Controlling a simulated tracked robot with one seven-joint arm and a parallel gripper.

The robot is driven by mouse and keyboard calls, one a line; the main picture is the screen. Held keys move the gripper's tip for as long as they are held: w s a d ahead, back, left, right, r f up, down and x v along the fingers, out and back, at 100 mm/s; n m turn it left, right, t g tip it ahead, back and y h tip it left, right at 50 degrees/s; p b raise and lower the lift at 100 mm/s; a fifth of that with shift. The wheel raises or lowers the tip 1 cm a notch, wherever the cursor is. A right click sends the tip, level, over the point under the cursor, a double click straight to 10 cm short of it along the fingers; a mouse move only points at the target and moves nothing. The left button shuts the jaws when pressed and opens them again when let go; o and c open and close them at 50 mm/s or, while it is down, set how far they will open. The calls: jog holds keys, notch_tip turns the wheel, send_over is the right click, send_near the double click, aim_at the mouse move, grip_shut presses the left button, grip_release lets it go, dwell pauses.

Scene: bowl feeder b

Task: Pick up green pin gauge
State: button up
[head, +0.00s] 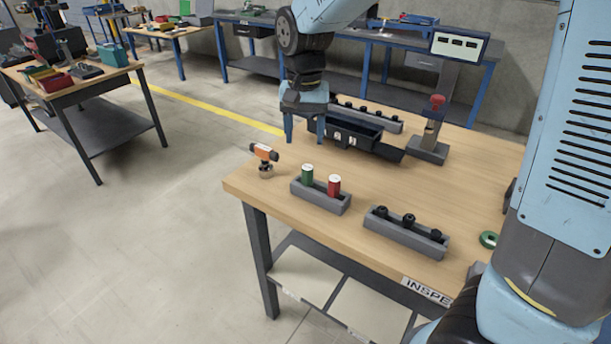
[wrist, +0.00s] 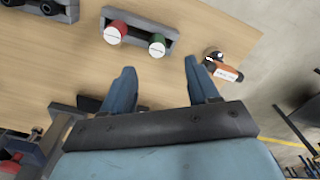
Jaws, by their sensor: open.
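The green pin gauge (head: 307,174) stands upright in a grey holder (head: 320,201) at the front left of the wooden table. A red pin gauge (head: 334,186) stands to its right in the same holder. In the wrist view the green gauge (wrist: 157,46) shows its white end, with the red gauge (wrist: 115,32) to its left. My gripper (head: 305,140) is open and empty, above the table and behind the holder. In the wrist view its two fingers (wrist: 158,78) are spread apart, with the green gauge beyond them and not between them.
An orange and black tool (head: 264,156) stands left of the holder. A grey rack with black parts (head: 406,232) is on the right. A dark bin (head: 347,133) and a stand with a red knob (head: 433,130) are behind. A green ring (head: 488,239) lies near the right edge.

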aim_at(307, 167)
notch_tip(307, 167, down, 7)
jog(key=shift+f, duration=0.1)
jog(key=shift+w+d+f, duration=0.15)
jog(key=shift+d+f, duration=0.05)
jog(key=shift+f, duration=1.15)
jog(key=shift+w+d+f, duration=0.15)
jog(key=shift+f, duration=1.15)
grip_shut()
jog(key=shift+r, duration=0.15)
